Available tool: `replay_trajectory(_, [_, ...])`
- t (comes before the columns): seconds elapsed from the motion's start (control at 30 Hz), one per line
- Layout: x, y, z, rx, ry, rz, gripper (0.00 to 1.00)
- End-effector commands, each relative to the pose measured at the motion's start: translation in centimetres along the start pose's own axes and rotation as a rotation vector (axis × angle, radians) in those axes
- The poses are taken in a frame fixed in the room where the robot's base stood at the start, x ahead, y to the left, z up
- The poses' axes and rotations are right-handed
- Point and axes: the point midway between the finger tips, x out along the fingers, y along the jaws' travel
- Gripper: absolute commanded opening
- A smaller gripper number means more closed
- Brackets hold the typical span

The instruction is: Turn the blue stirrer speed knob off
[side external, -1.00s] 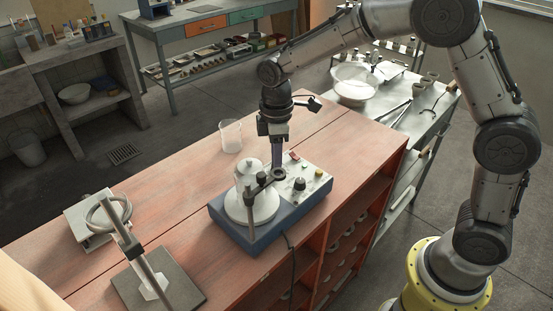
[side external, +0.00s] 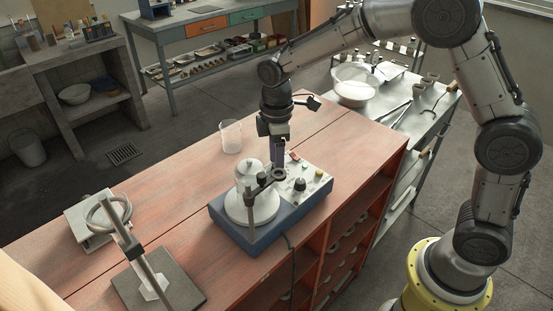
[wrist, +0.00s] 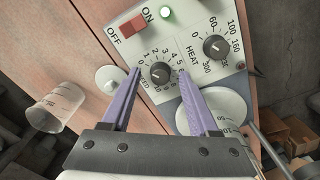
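The blue hotplate stirrer (side external: 252,238) sits on the red bench, with its pale control panel (side external: 309,184) facing up. The black speed knob (wrist: 160,72) has a numbered dial around it in the wrist view; its pointer is too small to read surely. My gripper (wrist: 159,74) is open, with one purple finger on each side of the speed knob. Gaps show between the fingers and the knob. In the side view my gripper (side external: 279,165) is over the panel's left part and hides the speed knob.
The heat knob (wrist: 216,46), red ON/OFF switch (wrist: 132,26) and lit green lamp (wrist: 165,13) are close by. A white vessel (side external: 254,204) stands on the plate beside a clamp. A beaker (side external: 231,136) stands behind. A stand (side external: 158,287) is at front left.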

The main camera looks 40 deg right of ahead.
Motion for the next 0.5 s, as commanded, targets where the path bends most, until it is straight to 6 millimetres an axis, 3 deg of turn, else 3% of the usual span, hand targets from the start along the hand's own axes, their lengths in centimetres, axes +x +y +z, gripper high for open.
replay_trajectory(0.27, [-0.5,0.0,0.0,0.001,0.0,0.0,0.61])
replay_trajectory(0.5, [-4.6,0.1,-0.1,0.001,0.003,0.004,0.61])
